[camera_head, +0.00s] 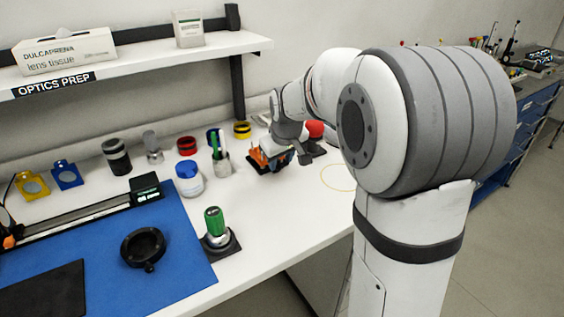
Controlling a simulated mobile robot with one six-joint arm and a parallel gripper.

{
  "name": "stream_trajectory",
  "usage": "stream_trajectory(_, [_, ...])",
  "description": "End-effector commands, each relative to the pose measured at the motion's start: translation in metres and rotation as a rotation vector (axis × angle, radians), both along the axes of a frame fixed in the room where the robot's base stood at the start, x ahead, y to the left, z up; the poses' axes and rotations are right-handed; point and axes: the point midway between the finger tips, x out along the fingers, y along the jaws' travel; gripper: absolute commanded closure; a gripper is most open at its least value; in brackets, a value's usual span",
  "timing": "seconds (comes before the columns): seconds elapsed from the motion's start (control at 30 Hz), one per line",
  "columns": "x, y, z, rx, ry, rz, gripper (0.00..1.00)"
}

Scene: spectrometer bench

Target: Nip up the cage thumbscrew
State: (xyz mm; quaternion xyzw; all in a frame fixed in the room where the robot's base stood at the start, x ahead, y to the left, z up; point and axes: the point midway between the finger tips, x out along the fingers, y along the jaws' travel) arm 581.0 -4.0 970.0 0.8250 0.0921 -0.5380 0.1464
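A black ring-shaped mount (143,245) lies on the blue mat (190,255). A small dark knob (149,267) sticks out from its near edge; it may be the cage thumbscrew, but it is too small to be sure. My gripper (303,156) is at the back right of the bench, well apart from the ring mount. It is beside or above a dark holder with orange parts (259,160). The fingers are small and partly hidden by my arm, so I cannot tell whether they are open or hold anything.
A green-topped tool (214,222) stands on a dark base at the mat's right edge. A white jar with a blue lid (189,180) and a pen cup (222,165) stand behind it. A shelf (150,60) overhangs the back.

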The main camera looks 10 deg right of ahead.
Motion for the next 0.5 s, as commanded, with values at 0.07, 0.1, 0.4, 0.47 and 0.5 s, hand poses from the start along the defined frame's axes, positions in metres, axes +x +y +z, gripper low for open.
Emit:
stream_trajectory(0.07, [0.0033, -0.0003, -0.0084, 0.0, 0.001, -0.001, 0.63])
stream_trajectory(0.1, [0.0044, -0.0003, -0.0111, 0.0, 0.001, -0.001, 0.63])
stream_trajectory(0.4, [0.0062, -0.0007, -0.0146, 0.0, 0.0, -0.002, 0.63])
stream_trajectory(0.47, [0.0062, -0.0008, -0.0146, 0.0, 0.0, -0.002, 0.65])
stream_trajectory(0.5, [0.0061, -0.0008, -0.0146, 0.0, 0.0, -0.002, 0.68])
